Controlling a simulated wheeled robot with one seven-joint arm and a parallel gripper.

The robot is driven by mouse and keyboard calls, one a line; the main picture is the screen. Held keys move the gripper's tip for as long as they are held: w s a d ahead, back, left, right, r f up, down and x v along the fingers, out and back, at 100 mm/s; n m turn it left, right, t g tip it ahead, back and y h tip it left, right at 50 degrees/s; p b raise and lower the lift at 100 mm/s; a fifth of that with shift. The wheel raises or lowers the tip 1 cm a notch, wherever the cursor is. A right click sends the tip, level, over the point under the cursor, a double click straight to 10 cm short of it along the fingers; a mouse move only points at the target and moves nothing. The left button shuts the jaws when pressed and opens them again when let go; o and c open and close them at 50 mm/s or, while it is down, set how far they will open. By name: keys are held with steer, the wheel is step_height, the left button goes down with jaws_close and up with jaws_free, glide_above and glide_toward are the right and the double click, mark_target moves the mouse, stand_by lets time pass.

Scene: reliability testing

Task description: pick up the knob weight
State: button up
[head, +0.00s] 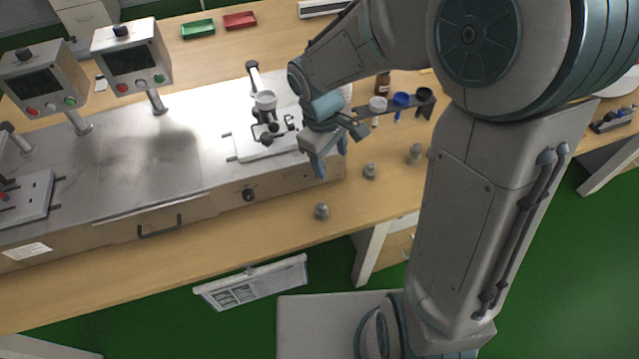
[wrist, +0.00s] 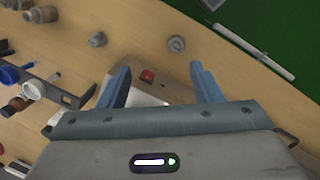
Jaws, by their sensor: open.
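Small grey metal weights with knob-like tops stand on the wooden table. One weight (head: 321,211) is nearest the front edge, a second weight (head: 370,171) is to its upper right, and a larger one (head: 415,152) is farther right. The wrist view shows the front weight (wrist: 176,44) just beyond the fingertips, the second (wrist: 98,39) to the left, and the larger one (wrist: 48,14) at the upper left. My gripper (head: 331,162) is open and empty, above the table by the machine's right end. Its two blue fingers (wrist: 160,73) are apart, touching no weight.
A steel machine bench (head: 190,150) with a fixture fills the left of the table. A dark rack (head: 395,107) with coloured cups stands behind the weights. A brown bottle (head: 383,84) is behind it. A clipboard-like sheet (head: 252,283) hangs off the front edge. Table around the front weight is clear.

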steer(key=w+a+f+n, duration=0.2)
steer(key=a+f+n, duration=0.15)
steer(key=f, duration=0.25)
glide_toward(321, 205)
steer(key=shift+m+g, duration=0.4)
steer(key=shift+m, duration=0.05)
steer(key=f, duration=0.3)
steer(key=w+f+b, duration=0.1)
steer(key=f, duration=0.1)
steer(key=shift+d, duration=0.15)
steer(key=shift+s+d+f, duration=0.15)
steer(key=shift+d+f, duration=0.05)
steer(key=shift+f, duration=0.65)
steer(key=shift+s+d+f, duration=0.2)
steer(key=shift+f, duration=0.7)
steer(key=shift+s+d+f, duration=0.15)
steer(key=shift+d+f, duration=0.1)
steer(key=shift+f, duration=0.6)
steer(key=shift+c, duration=0.3)
steer(key=c, duration=1.2)
steer(key=shift+r, duration=0.1)
